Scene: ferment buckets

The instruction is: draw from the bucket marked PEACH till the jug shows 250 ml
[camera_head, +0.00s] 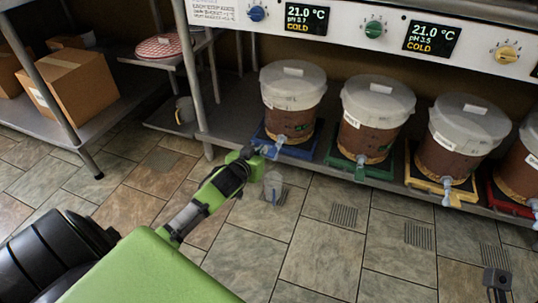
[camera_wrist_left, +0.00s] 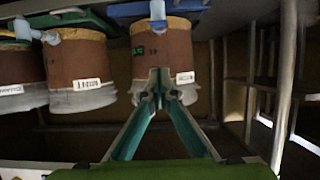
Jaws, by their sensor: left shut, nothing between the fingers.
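Several brown-filled buckets with pale lids stand in a row on the low shelf: one (camera_head: 291,100) on a blue mat, one (camera_head: 371,118) on green, one (camera_head: 462,140) on yellow, one on red at the right edge. Their labels are too small to read surely, so I cannot tell which is PEACH. My right gripper (camera_head: 497,280) is at lower right.
A control panel (camera_head: 380,27) with displays and coloured knobs runs above the buckets. A rack with cardboard boxes (camera_head: 68,83) stands at the left. A grey mug (camera_head: 185,110) sits on a low shelf. The tiled floor in front is clear.

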